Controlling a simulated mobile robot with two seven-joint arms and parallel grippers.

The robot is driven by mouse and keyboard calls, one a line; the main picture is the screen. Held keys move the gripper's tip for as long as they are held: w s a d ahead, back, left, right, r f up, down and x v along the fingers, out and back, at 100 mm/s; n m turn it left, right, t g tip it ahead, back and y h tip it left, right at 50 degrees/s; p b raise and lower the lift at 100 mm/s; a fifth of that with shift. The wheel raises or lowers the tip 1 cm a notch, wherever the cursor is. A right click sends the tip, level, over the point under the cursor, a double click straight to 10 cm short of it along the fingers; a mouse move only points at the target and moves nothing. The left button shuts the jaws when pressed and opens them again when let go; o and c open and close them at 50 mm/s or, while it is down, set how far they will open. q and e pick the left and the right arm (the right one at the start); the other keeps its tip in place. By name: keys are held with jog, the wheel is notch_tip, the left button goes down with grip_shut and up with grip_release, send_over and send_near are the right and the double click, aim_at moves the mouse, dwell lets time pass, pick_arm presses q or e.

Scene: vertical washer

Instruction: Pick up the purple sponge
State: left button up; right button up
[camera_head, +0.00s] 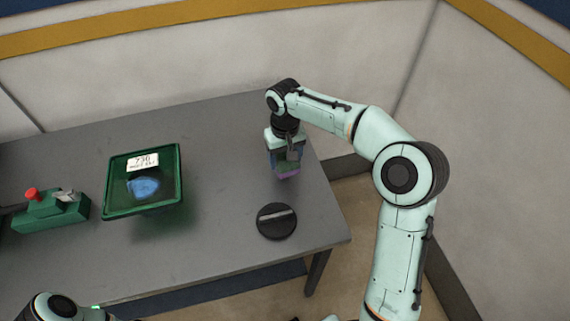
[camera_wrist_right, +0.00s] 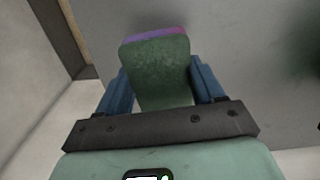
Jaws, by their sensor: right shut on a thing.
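The purple sponge (camera_head: 289,174) is at the right end of the grey table, below my right gripper (camera_head: 286,162). It has a dark green face and a purple layer. In the right wrist view the sponge (camera_wrist_right: 158,70) stands between the two blue fingers of my right gripper (camera_wrist_right: 162,88), its green face toward the camera and a purple strip along its far edge. The right gripper is shut on it. I cannot tell whether the sponge touches the table. My left arm shows only in part at the bottom left of the head view; its gripper fingers are not visible.
On the grey table (camera_head: 225,150) a green tray (camera_head: 112,190) holds a blue item (camera_head: 143,187) and a white label. A green device with a red knob (camera_head: 50,208) is at left. A black round disc (camera_head: 277,222) lies near the front right edge. The table's middle is clear.

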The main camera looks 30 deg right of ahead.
aim_at(285, 158)
pick_arm(q)
jog(key=w+r+p, duration=0.1)
jog(key=r, duration=0.1)
jog(key=w+r+p, duration=0.1)
jog(key=w, duration=0.1)
jog(key=shift+w+r+p, duration=0.2)
jog(key=shift+r+p, duration=0.15)
jog(key=shift+r, duration=0.05)
pick_arm(e)
notch_tip(285, 158, up, 14)
jog(key=shift+r, duration=0.2)
jog(key=shift+o, duration=0.2)
